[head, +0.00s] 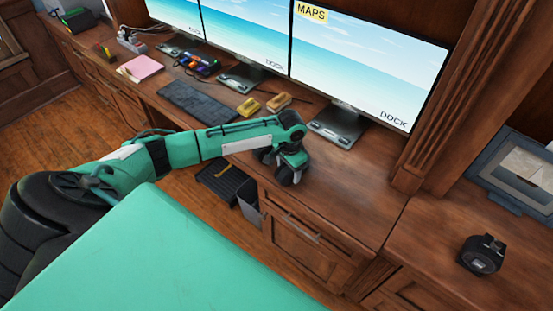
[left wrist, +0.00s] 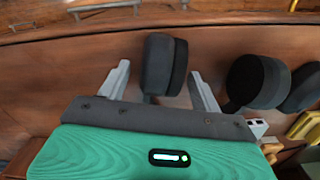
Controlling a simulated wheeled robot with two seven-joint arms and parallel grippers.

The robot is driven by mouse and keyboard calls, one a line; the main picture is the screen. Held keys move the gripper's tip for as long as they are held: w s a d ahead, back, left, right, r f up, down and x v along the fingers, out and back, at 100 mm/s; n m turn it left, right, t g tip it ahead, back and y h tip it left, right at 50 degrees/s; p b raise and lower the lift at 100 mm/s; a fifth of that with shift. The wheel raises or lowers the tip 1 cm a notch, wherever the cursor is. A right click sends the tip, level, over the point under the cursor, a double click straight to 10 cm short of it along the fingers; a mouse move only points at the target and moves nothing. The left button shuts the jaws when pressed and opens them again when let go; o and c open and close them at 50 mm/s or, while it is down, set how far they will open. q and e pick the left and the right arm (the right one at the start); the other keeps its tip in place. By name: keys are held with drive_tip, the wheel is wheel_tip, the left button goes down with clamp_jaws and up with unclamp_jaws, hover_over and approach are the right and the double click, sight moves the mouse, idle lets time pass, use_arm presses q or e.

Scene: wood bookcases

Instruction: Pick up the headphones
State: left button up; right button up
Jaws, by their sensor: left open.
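The headphones (head: 286,177) are dark grey and lie on the wooden desk near its front edge, partly hidden by my left gripper in the head view. In the left wrist view, one dark padded ear cup (left wrist: 157,65) is between the two spread fingers. Another dark round cup (left wrist: 256,82) lies to the right, outside the fingers. My left gripper (head: 291,160) is over the headphones. It is open, with its fingers (left wrist: 160,84) on either side of the ear cup; whether they touch it I cannot tell. My right gripper is in neither view.
The wooden desk (head: 345,205) is clear right of the gripper. Monitors stand behind it, one on a grey base (head: 335,130). A keyboard (head: 198,102) and yellow items (head: 250,107) lie to the left. A black device (head: 481,255) sits on the right-hand surface.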

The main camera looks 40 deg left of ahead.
use_arm(q)
drive_tip(key=c, duration=1.2)
drive_tip(key=shift+r, duration=0.15)
